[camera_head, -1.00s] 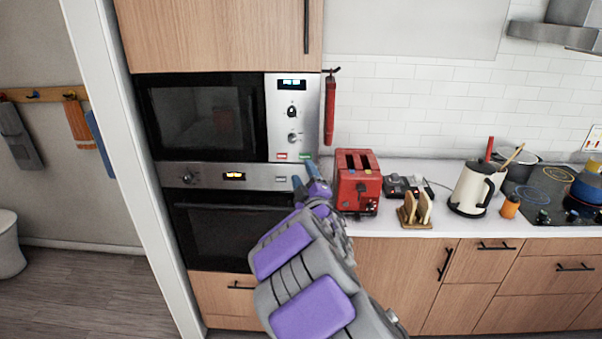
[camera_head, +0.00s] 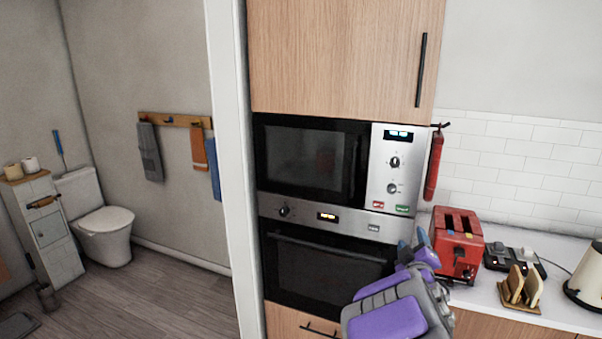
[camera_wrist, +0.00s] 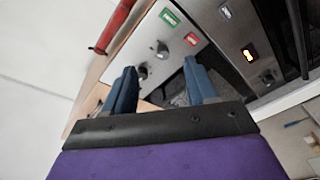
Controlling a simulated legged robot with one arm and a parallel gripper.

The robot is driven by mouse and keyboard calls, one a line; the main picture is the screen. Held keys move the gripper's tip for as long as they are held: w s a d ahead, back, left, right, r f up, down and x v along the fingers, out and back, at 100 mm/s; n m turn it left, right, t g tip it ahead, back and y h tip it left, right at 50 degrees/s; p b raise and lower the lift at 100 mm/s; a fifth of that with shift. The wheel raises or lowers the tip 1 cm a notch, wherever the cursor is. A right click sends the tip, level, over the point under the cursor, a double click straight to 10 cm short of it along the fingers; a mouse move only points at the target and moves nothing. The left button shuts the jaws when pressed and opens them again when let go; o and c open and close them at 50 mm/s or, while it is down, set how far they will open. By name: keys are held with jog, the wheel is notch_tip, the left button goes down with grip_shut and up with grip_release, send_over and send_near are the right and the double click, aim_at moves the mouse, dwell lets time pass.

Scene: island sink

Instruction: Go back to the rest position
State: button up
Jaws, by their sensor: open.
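My gripper (camera_head: 413,249) is raised in front of the oven and the lower edge of the microwave panel in the head view, to the left of the red toaster. Its two blue fingers stand apart with nothing between them. In the wrist view my gripper (camera_wrist: 160,88) also shows open and empty, facing the microwave control panel (camera_wrist: 155,45) with its green and red buttons. I cannot tell how far the fingertips are from the panel. My purple and grey arm hides part of the oven (camera_head: 325,265).
The microwave (camera_head: 310,158) is shut above the oven. A red toaster (camera_head: 458,245), a toast rack (camera_head: 520,288) and a kettle (camera_head: 585,280) stand on the counter at right. A white door frame (camera_head: 232,170) divides off a room with a toilet (camera_head: 100,225).

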jog(key=s+a+f+m+g+y, duration=0.1)
jog(key=s+a+g, duration=0.5)
jog(key=s, duration=1)
jog(key=s+a+f+m+g+y, duration=0.2)
jog(key=s+a+f+m+g, duration=0.2)
jog(key=s, duration=1.3)
jog(key=s+a+f+m+g+y, duration=0.1)
jog(key=s+a+g, duration=0.7)
jog(key=s, duration=0.8)
notch_tip(320, 180, down, 2)
jog(key=shift+s+m+g+y, duration=0.35)
jog(key=shift+m+g, duration=0.35)
jog(key=shift+g, duration=0.3)
jog(key=shift+o, duration=0.2)
jog(key=shift+w+d, duration=0.1)
